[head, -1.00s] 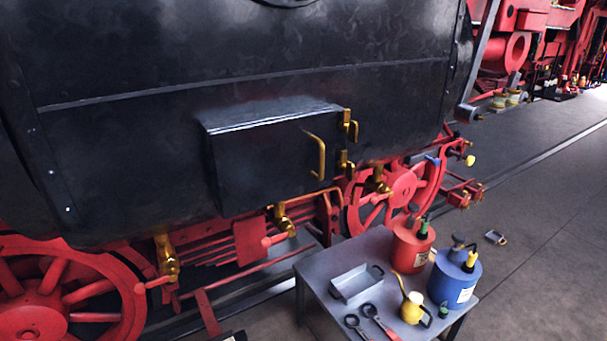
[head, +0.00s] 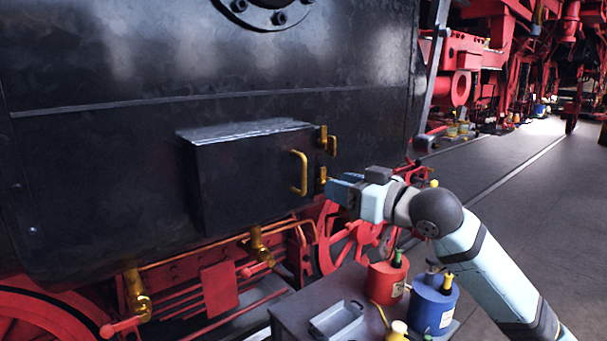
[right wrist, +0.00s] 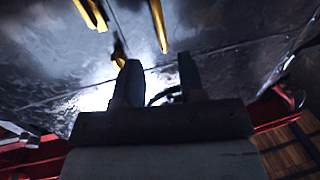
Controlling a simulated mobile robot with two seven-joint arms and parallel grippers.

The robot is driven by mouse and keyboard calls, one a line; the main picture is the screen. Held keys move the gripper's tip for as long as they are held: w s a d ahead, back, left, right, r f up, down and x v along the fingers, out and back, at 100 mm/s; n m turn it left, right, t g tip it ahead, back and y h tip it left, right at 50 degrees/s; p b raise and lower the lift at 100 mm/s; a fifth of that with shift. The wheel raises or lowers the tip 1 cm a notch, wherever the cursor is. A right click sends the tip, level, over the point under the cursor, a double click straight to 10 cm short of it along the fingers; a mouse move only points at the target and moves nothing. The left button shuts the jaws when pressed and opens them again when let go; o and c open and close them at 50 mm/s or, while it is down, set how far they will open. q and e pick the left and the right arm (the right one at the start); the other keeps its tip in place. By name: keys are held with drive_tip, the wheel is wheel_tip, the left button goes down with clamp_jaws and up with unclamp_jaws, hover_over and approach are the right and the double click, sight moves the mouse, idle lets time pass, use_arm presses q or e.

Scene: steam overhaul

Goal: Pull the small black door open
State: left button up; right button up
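The small black door is the front of a black box (head: 248,180) on the side of the black locomotive. It looks shut. A brass handle (head: 299,173) stands upright near its right edge, with brass fittings (head: 324,141) just right of it. My right gripper (head: 336,190) is right of the handle and a little lower, apart from it. In the right wrist view its two dark fingers (right wrist: 157,85) are spread with nothing between them, and brass bars (right wrist: 158,25) show beyond the fingertips. My left gripper is not in view.
A grey table (head: 290,310) below holds a red can (head: 386,282), a blue can (head: 433,303) and a grey tray (head: 338,320). Red wheels (head: 350,240) and brass pipes run under the box. Open floor (head: 500,190) lies to the right.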

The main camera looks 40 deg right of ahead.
sight(304, 188)
drive_tip(key=p+x, duration=0.1)
drive_tip(key=x, duration=0.8)
drive_tip(key=shift+w+f+p, duration=0.1)
drive_tip(key=shift+p, duration=0.3)
clamp_jaws()
